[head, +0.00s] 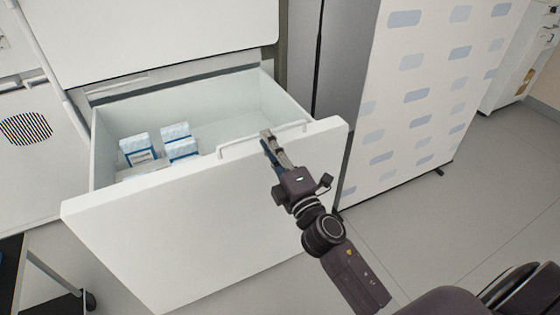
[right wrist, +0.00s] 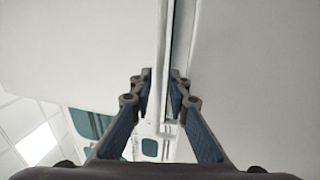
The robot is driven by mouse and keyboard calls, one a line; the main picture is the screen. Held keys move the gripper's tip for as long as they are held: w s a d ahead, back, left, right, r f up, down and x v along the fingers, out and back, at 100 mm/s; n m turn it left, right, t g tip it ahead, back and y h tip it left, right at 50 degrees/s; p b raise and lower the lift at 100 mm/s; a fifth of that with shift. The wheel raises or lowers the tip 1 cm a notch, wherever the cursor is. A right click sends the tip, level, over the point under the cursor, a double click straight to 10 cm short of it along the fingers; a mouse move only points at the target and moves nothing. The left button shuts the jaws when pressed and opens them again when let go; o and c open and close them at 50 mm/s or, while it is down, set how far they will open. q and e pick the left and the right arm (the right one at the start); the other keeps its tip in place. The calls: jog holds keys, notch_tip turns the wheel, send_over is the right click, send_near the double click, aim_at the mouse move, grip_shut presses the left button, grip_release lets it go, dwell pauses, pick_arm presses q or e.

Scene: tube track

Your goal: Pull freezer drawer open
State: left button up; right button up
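The freezer drawer (head: 215,210) is white and stands pulled out from the cabinet, its inside showing from above. Its white bar handle (head: 236,149) runs along the top of the drawer front. My right gripper (head: 268,138) is at the handle, with its fingers closed in around the bar. In the right wrist view my right gripper (right wrist: 161,75) has its fingertips close together, with a narrow white upright strip between them that looks like the handle. My left gripper is not in view.
White and blue boxes (head: 180,150) stand inside the drawer at the left. A white panel with grey-blue patches (head: 410,95) stands to the right. A dark cart with a wheel (head: 88,299) is at the lower left. The floor (head: 470,210) at the right is clear.

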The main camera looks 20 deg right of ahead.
jog(key=s+f, duration=0.2)
jog(key=s, duration=0.8)
jog(key=shift+s+d, duration=0.2)
jog(key=shift+s, duration=0.15)
jog(key=shift+d+f, duration=0.1)
